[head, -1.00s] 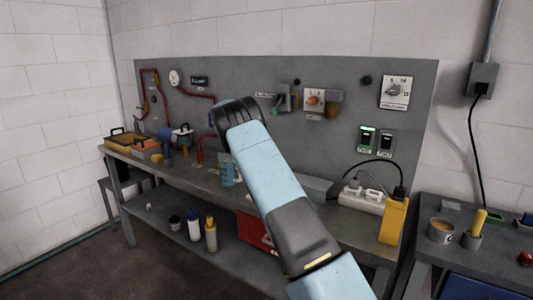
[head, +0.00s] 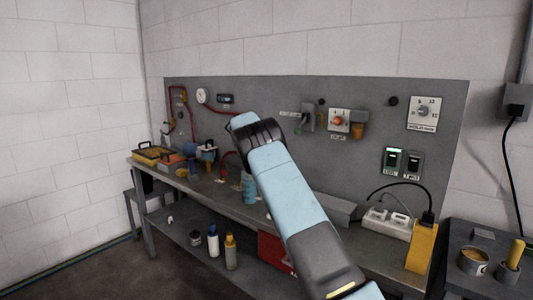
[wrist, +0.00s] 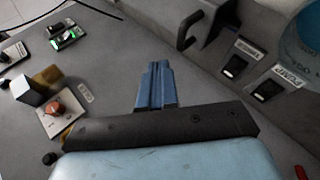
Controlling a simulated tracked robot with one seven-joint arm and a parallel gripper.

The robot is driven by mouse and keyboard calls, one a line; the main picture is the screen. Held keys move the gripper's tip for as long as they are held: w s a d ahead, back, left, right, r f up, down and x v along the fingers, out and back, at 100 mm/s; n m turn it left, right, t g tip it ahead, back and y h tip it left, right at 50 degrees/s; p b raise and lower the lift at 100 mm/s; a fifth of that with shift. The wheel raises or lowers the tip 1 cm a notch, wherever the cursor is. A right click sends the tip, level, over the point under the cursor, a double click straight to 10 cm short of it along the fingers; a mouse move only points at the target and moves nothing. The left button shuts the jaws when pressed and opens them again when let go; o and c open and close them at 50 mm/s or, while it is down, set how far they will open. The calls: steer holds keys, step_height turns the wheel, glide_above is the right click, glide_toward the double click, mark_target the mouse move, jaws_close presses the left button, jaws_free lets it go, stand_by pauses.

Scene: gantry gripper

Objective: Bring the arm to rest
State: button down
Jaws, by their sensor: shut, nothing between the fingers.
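My light-blue arm (head: 285,190) rises from the lower right of the head view, in front of the workbench, to a black joint (head: 260,133). My gripper is not visible in the head view, hidden beyond the arm. In the wrist view my gripper (wrist: 156,68) shows as blue fingers pressed together, with nothing between them. Its tips point at the grey panel and look apart from it. I cannot tell the exact distance.
The grey panel (head: 300,95) carries a red knob (head: 338,121), a dial (head: 424,112) and a green-lit switch (head: 394,160). The bench (head: 225,199) holds tools, a white power strip (head: 388,222) and a yellow box (head: 421,248). A dark handle (wrist: 190,30) is right of my fingers.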

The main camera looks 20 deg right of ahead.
steer(key=v, duration=0.5)
steer(key=s+d+r+n+t+y, duration=0.1)
steer(key=s+d+r+t+y, duration=0.15)
steer(key=s+r, duration=0.55)
steer(key=s+d+r+n+t+y, duration=0.1)
steer(key=s+d+r+y, duration=0.15)
steer(key=s+r, duration=0.6)
steer(key=s+a+n+t+y, duration=0.2)
steer(key=s+a+y, duration=0.1)
steer(key=s, duration=1.6)
steer(key=s+a+f+t, duration=0.1)
steer(key=s+a+f, duration=0.1)
steer(key=s, duration=0.6)
steer(key=s+a+f+n+t+y, duration=0.1)
steer(key=s+a+f, duration=0.1)
steer(key=s+f, duration=0.3)
steer(key=s+a+f+n+t, duration=0.1)
steer(key=s+f, duration=0.2)
steer(key=s, duration=0.7)
steer(key=shift+s+a+t, duration=0.3)
steer(key=shift+a+t, duration=0.05)
steer(key=shift+a, duration=0.05)
steer(key=shift+f, duration=0.15)
